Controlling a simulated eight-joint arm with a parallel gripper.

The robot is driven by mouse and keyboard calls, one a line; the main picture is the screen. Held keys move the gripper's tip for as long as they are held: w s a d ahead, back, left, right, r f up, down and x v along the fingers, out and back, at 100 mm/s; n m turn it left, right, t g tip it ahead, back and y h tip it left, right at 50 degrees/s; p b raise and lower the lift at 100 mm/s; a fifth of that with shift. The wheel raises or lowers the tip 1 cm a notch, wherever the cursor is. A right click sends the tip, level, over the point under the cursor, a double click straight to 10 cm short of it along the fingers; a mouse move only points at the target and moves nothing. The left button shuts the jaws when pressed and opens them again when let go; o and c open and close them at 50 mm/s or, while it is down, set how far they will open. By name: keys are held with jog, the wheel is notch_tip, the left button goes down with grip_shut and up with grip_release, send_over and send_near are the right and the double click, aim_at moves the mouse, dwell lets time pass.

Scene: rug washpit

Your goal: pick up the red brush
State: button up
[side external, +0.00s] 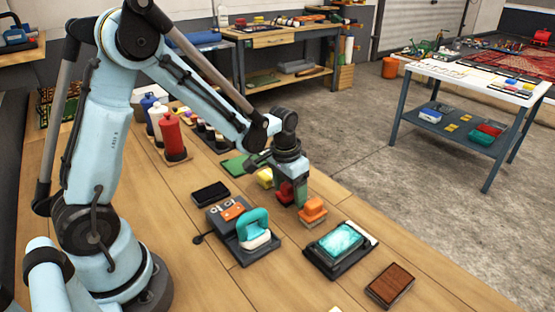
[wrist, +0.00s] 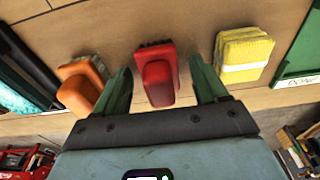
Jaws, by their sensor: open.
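The red brush (wrist: 157,75) stands on the wooden bench top, with dark bristles showing at its upper edge in the wrist view. It also shows partly hidden behind my gripper in the side view (side external: 284,192). My gripper (wrist: 160,85) is open, with one green finger on each side of the red brush. I cannot tell whether the fingers touch it. In the side view my gripper (side external: 291,196) points down at the brush, low over the bench.
An orange brush (side external: 313,209) stands close on one side and a yellow sponge (side external: 265,178) on the other. A tray with a teal block (side external: 340,241), a brown block (side external: 390,285) and a teal-handled tool (side external: 254,225) are nearby.

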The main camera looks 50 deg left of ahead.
jog(key=shift+c, duration=0.4)
jog(key=c, duration=1.1)
jog(key=shift+r, duration=0.5)
jog(key=r, duration=0.3)
jog(key=shift+s+d+r, duration=0.1)
jog(key=shift+d+r, duration=0.1)
jog(key=shift+r, duration=0.05)
jog(key=s+d+r, duration=0.5)
jog(key=d+r, duration=0.1)
jog(key=d, duration=0.4)
jog(key=shift+r, duration=0.25)
